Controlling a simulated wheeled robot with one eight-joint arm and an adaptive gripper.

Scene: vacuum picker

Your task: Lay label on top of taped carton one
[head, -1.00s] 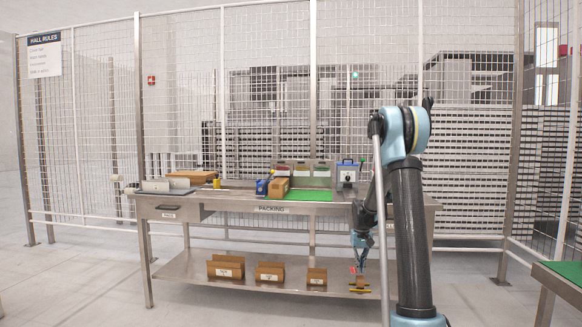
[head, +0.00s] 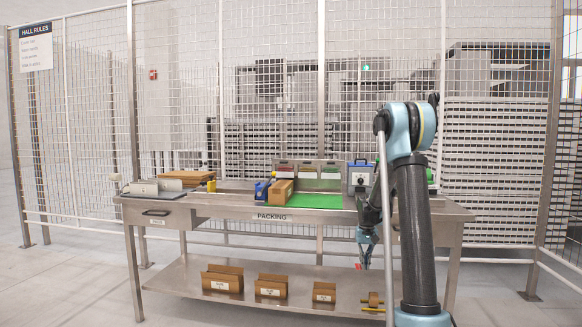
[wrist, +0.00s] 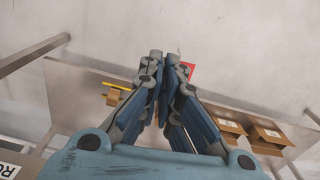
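A brown carton (head: 281,190) stands on the packing table at the left end of a green mat (head: 318,201). Which numbered carton it is cannot be read. My gripper (head: 364,266) hangs low in front of the table, right of the carton and well below the tabletop. In the wrist view its fingers (wrist: 163,58) are nearly together. A small red piece (wrist: 188,68), seemingly the label, shows at the fingertips. It appears held, but the fingers hide most of it.
A blue tape dispenser (head: 262,191) stands just left of the carton. A blue-and-white device (head: 361,178) stands at the mat's right. Brown holders (head: 222,280) and a small brown roll-like item (head: 374,301) are on the lower shelf. A mesh fence (head: 90,130) is behind.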

